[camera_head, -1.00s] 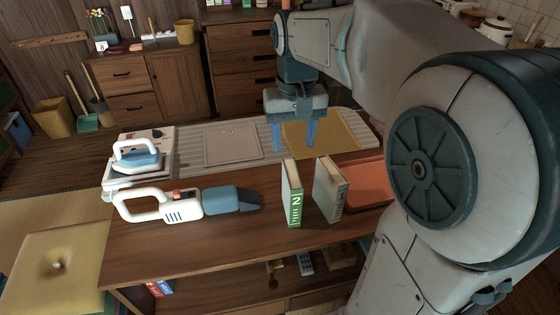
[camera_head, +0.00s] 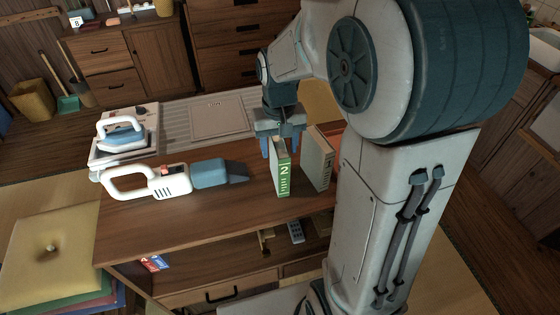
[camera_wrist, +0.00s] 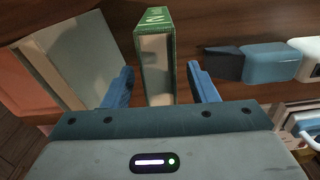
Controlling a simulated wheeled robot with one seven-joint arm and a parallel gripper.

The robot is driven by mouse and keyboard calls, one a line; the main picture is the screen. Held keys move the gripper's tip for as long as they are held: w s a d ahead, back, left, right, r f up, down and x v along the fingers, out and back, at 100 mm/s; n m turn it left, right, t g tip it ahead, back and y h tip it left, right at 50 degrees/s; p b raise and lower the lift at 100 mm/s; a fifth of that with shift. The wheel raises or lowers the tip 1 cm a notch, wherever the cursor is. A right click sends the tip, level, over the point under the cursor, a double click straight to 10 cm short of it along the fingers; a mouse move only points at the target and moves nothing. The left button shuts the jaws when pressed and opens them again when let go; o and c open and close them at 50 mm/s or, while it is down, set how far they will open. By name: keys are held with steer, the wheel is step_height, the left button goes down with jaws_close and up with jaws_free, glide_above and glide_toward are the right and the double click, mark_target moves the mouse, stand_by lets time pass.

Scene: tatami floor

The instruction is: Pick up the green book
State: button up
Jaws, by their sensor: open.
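The green book (camera_head: 284,180) stands upright on the wooden table, its spine marked with a white 2. In the wrist view the green book (camera_wrist: 155,52) stands between the two blue fingers, with its pale page edge toward me. My gripper (camera_head: 283,143) is open at the far end of the book. In the wrist view my gripper (camera_wrist: 160,88) has a finger on each side of the book, with gaps showing on both sides.
A grey-green book (camera_head: 318,160) stands close on the right. A white and blue handheld vacuum (camera_head: 170,182) lies to the left, with an iron (camera_head: 121,135) behind it. The table (camera_head: 215,222) is clear in front of the book.

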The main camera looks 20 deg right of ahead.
steer(key=shift+f, duration=0.55)
jaws_close()
